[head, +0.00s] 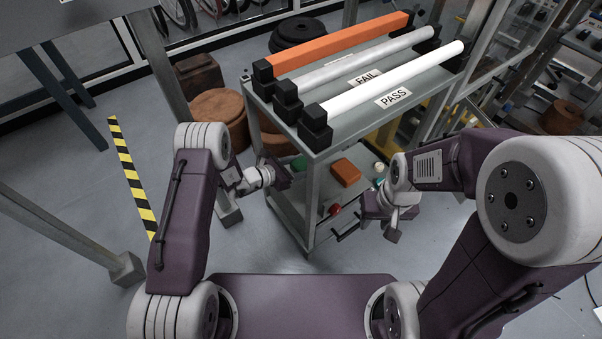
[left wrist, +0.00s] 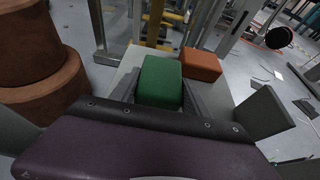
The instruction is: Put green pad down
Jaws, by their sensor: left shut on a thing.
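The green pad (left wrist: 160,82) sits between the fingers of my left gripper (left wrist: 160,98) in the left wrist view. The gripper is shut on it. In the head view only a small green patch of the pad (head: 299,163) shows beyond my left gripper (head: 286,174), at the cart's lower shelf. I cannot tell whether the pad touches the shelf. My right gripper (head: 387,218) hangs at the cart's right front side, with nothing visible in it; its finger gap is unclear.
An orange block (head: 345,172) lies on the cart's lower shelf (head: 318,205), right of the pad. The cart's top (head: 345,135) carries orange, grey and white bars with FAIL and PASS labels. Brown round blocks (head: 218,108) stand left of the cart. A cart leg (head: 312,205) stands close by.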

